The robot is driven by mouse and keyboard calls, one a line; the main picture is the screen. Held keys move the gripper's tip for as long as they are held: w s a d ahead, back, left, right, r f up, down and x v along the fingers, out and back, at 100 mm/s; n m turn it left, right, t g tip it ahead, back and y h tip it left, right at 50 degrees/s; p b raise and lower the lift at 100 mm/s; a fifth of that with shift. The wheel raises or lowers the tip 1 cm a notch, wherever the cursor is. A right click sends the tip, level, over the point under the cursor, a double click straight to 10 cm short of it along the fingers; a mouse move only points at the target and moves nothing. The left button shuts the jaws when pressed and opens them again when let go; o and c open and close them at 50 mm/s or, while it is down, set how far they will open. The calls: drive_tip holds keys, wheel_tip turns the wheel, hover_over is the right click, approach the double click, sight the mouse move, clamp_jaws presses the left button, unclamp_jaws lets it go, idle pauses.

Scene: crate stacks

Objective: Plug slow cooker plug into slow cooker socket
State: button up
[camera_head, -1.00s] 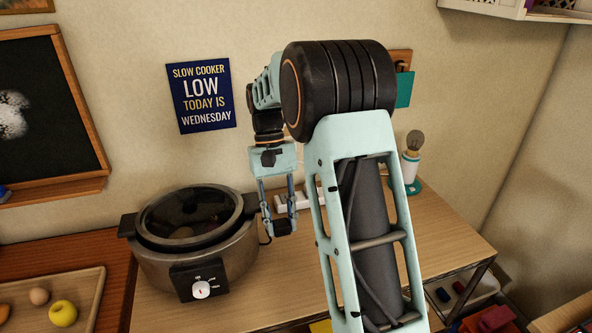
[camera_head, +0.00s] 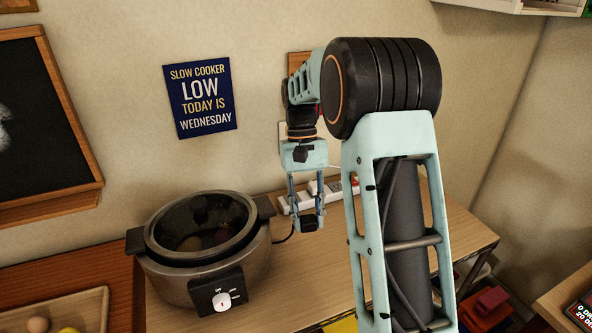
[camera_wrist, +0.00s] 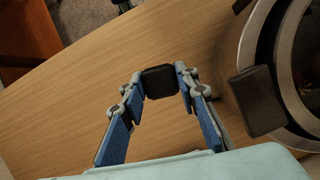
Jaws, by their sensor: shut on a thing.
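My gripper (camera_head: 309,221) is shut on a black plug (camera_head: 309,225) and holds it above the wooden counter, to the right of the slow cooker. In the wrist view the dark plug (camera_wrist: 159,82) sits between the two blue-padded fingers (camera_wrist: 160,88). A black cord shows between the cooker and the plug. The slow cooker (camera_head: 205,255) has a glass lid and a white dial on a black panel. A white power strip (camera_head: 293,203) lies on the counter against the wall, partly hidden behind my gripper. I cannot tell which of its sockets is the slow cooker socket.
A blue sign (camera_head: 201,97) on the wall reads "slow cooker low today is Wednesday". A tray (camera_head: 88,308) with round items stands at the lower left. The wooden counter (camera_head: 290,290) is clear in front of my gripper. My arm hides much of its right side.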

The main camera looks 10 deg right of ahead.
idle(0.3)
drive_tip(key=shift+w+a+f+m, duration=0.1)
drive_tip(key=shift+w+a+m, duration=0.1)
drive_tip(key=shift+m, duration=0.2)
drive_tip(key=w+m+t+p, duration=0.2)
drive_tip(key=w+m, duration=0.4)
drive_tip(key=m, duration=0.4)
drive_tip(key=w+m+t+y+p, duration=0.1)
drive_tip(key=w+m+t+p, duration=0.2)
drive_tip(key=m, duration=0.7)
drive_tip(key=w+f+m+t+p, duration=0.1)
drive_tip(key=w+m+t+p, duration=0.2)
drive_tip(key=w+m, duration=0.5)
drive_tip(key=shift+w+a+m+y+p, duration=0.15)
drive_tip(key=shift+a+m+y+p, duration=0.1)
drive_tip(key=shift+m, duration=0.35)
drive_tip(key=shift+w+a+m+y+p, duration=0.15)
drive_tip(key=shift+m+p, duration=0.1)
drive_tip(key=shift+m, duration=0.35)
drive_tip(key=shift+w+d+r+m+t+h, duration=0.15)
drive_tip(key=shift+w+d+m+t+h, duration=0.15)
drive_tip(key=shift+m, duration=0.35)
drive_tip(key=shift+w+d+r+m+t+h, duration=0.1)
drive_tip(key=shift+w+d+m+t+h, duration=0.2)
drive_tip(key=shift+m, duration=0.35)
drive_tip(key=shift+f, duration=0.15)
